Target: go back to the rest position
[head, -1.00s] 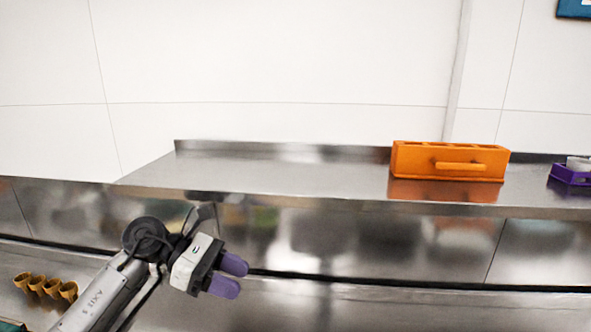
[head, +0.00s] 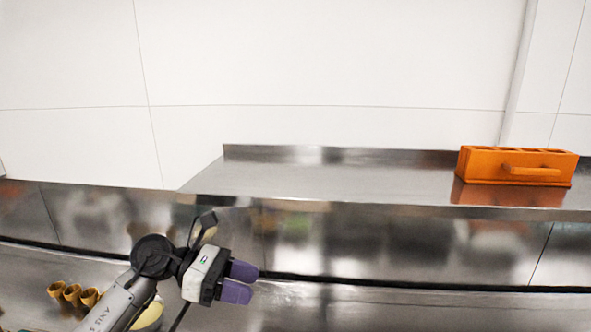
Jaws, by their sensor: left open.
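My left gripper (head: 239,281) comes in from the lower left on my grey arm. Its two purple fingers point right, with a small gap between them, and nothing is between them. It hangs in front of the steel counter front, apart from the other things in view. My right gripper is not in view.
An orange box with a handle (head: 516,166) stands on the steel shelf (head: 330,181) at the right. Several golden cones (head: 73,293) stand at the lower left. A yellowish round thing (head: 150,316) is partly hidden behind my arm. The shelf's middle is clear.

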